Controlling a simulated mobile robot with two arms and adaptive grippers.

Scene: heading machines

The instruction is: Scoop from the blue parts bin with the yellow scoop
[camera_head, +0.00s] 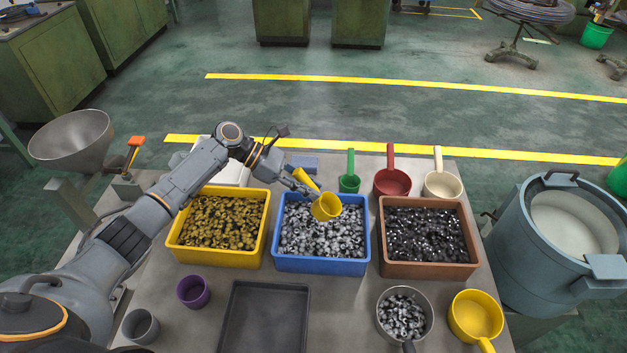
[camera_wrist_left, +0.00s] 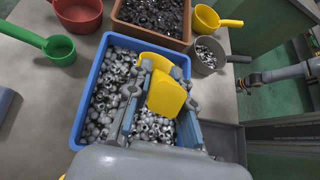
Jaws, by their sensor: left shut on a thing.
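The blue parts bin (camera_head: 320,266) stands in the middle of the table, filled with silvery metal parts (camera_head: 300,240). My left gripper (camera_head: 305,184) is shut on the handle of the yellow scoop (camera_head: 326,207) and holds it over the back part of the blue bin. The scoop's cup hangs tilted over the parts; whether it touches them I cannot tell. In the left wrist view the yellow scoop (camera_wrist_left: 167,92) sits between the fingers, above the parts in the blue bin (camera_wrist_left: 83,105).
A yellow bin (camera_head: 215,258) stands left and a brown bin (camera_head: 425,270) right. Green (camera_head: 350,182), red (camera_head: 392,182) and cream (camera_head: 441,185) scoops lie behind. A black tray (camera_head: 262,320), purple cup (camera_head: 193,291), grey pan of parts (camera_head: 404,313) and larger yellow scoop (camera_head: 475,317) are in front.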

